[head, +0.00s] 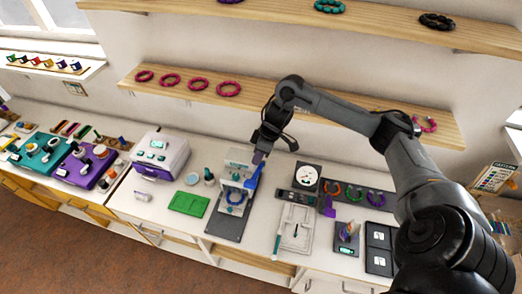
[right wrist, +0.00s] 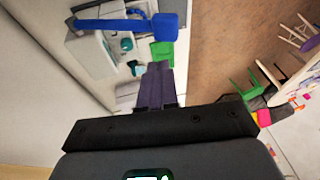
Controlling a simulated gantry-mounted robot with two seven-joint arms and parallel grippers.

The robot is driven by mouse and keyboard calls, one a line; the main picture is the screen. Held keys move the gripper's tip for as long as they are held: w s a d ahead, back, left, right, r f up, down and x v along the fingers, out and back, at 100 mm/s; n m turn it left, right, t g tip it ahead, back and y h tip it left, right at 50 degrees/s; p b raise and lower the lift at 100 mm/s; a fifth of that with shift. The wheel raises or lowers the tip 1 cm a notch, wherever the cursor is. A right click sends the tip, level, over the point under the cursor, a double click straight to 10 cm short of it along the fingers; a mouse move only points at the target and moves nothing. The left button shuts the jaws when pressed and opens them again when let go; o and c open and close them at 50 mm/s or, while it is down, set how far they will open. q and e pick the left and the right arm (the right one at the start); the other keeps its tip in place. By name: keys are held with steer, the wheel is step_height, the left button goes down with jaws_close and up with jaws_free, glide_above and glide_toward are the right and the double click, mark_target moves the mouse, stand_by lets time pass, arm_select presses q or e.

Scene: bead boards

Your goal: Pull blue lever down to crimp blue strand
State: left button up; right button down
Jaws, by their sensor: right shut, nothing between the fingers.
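The crimping press (head: 238,157) stands on a grey base plate (head: 225,228) on the workbench. Its blue lever (head: 254,176) slants up on the right side of the press. The lever (right wrist: 128,23) also shows in the right wrist view, with its thick blue end beyond my fingertips. The blue strand (head: 235,197) lies as a ring at the front of the press. My right gripper (head: 259,156) is shut and empty, just above the lever's upper end. Its closed fingers (right wrist: 158,70) look apart from the lever in the wrist view. My left gripper is not in view.
A green tray (head: 188,204) and a white-purple machine (head: 160,155) stand left of the press. A dial gauge (head: 306,175) and a rack of coloured rings (head: 353,193) are to its right. A wooden shelf (head: 250,103) runs behind my right arm.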

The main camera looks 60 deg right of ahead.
steer(key=p, duration=0.2)
glide_above(249, 181)
steer(key=s+d, duration=0.1)
steer(key=d, duration=0.1)
steer(key=f, duration=0.6)
steer(key=shift+a, duration=0.2)
steer(key=shift+a+f, duration=0.25)
steer(key=shift+f, duration=0.35)
steer(key=shift+a+f, duration=0.1)
steer(key=shift+f, duration=0.1)
